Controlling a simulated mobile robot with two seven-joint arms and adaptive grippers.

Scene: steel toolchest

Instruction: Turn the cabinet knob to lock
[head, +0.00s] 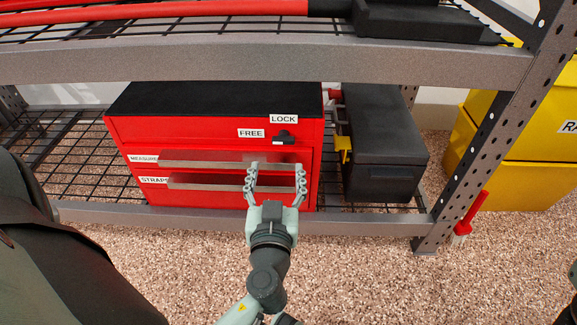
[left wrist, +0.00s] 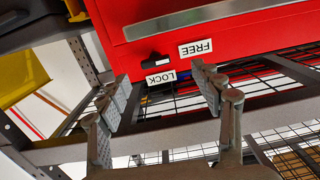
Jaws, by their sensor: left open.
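The cabinet is a red toolchest (head: 215,128) with a black top on the lower shelf. Its small black knob (head: 285,135) has a white mark and sits at the upper right of the front. A FREE label (head: 251,133) is left of the knob and a LOCK label (head: 284,119) is above it. My left gripper (head: 277,168) is open and empty, in front of the drawers and below the knob in the head view. In the left wrist view the knob (left wrist: 156,58) appears upside down, beyond the open fingers (left wrist: 160,77) and apart from them. My right gripper is not visible.
Two long drawer handles (head: 212,182) cross the chest front. A black box (head: 380,150) with a yellow latch stands right of the chest. The grey shelf beam (head: 200,60) runs above, and a shelf post (head: 490,130) stands at right. Yellow bins (head: 520,155) are farther right.

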